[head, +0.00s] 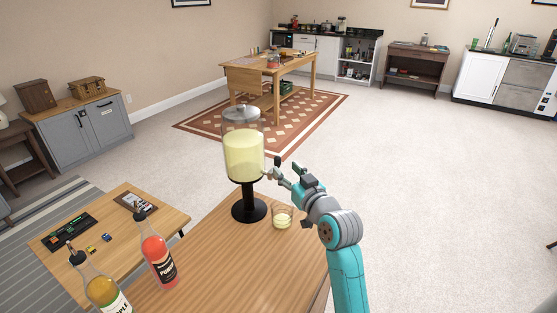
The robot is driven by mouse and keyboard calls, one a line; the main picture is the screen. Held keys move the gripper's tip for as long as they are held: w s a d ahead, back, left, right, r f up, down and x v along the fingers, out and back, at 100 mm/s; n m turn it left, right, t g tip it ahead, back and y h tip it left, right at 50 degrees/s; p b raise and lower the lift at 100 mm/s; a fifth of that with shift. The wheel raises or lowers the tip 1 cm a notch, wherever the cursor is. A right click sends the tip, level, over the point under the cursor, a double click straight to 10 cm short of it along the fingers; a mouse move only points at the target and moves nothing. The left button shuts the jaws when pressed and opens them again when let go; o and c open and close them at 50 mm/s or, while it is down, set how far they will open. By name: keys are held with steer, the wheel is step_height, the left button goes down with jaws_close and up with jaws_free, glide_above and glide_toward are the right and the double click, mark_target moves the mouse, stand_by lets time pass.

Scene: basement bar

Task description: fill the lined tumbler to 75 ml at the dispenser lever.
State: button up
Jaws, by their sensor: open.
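The tumbler (282,217) stands upright on the counter at the right of the pedestal, roughly below the tap. It holds some pale yellow liquid; its line is too small to read. My gripper (281,168) is open beside the tap, above the tumbler. I cannot tell whether a finger touches the lever.
Two pourer-topped bottles, a red one (157,259) and a yellow-green one (105,290), stand at the counter's left. A low table (165,220) with small items lies beyond. The counter (235,275) is clear in front of the dispenser.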

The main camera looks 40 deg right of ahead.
mark_target(279, 162)
steer(key=x, duration=0.6)
steer(key=shift+w, duration=0.25)
jaws_close()
